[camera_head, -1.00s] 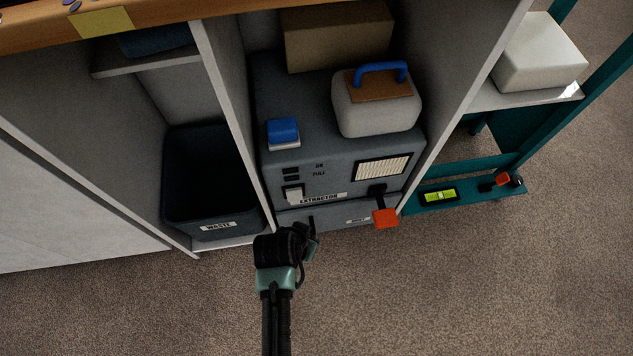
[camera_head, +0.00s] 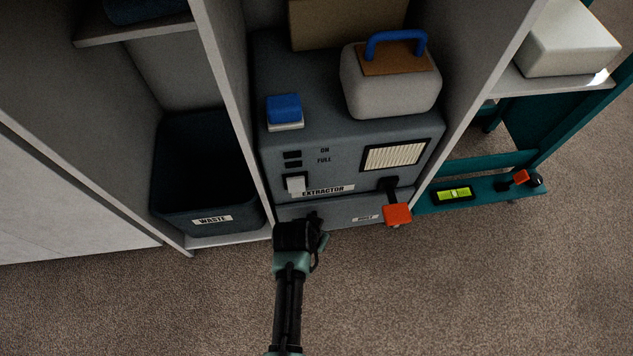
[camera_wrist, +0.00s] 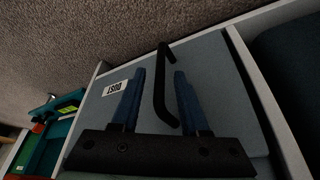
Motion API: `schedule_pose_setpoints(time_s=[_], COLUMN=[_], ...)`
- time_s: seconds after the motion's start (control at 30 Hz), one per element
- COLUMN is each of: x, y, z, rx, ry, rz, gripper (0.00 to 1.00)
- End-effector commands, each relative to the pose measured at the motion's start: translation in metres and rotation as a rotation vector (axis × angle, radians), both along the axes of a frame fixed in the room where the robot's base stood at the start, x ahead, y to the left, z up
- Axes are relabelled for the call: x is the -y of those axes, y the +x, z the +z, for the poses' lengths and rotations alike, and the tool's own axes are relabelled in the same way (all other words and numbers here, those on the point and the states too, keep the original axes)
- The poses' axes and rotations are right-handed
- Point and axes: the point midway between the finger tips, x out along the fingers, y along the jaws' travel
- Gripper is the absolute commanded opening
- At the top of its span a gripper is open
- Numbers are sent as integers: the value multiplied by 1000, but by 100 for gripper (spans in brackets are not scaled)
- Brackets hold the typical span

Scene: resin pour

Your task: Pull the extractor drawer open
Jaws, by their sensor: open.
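The extractor (camera_head: 340,150) is a grey cabinet unit low in the middle bay. Its drawer (camera_head: 345,212), labelled DUST, is the low front panel beneath the EXTRACTOR label and looks shut. In the wrist view the drawer front (camera_wrist: 215,75) fills the middle, with a black bar handle (camera_wrist: 158,90) on it. My gripper (camera_wrist: 160,72) is open, its two blue fingers on either side of the handle, with gaps showing. In the head view my gripper (camera_head: 312,220) is at the left part of the drawer front and hides the handle there.
A red-ended lever (camera_head: 397,214) sticks out at the extractor's lower right. A dark waste bin (camera_head: 205,180) stands in the left bay, past a divider. A teal cart (camera_head: 480,190) is at the right. The carpet in front (camera_head: 450,290) is clear.

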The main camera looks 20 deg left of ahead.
Motion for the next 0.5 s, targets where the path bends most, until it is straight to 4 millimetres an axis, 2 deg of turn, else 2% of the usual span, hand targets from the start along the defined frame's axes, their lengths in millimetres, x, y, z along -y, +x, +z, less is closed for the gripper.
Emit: schedule_pose_setpoints(time_s=[0.07,0.3,0.33,0.5], x=[0,0,0,0], y=[0,0,0,0], z=[0,0,0,0], rx=[0,0,0,0], ry=[0,0,0,0], rz=[0,0,0,0], gripper=[45,3,0,0])
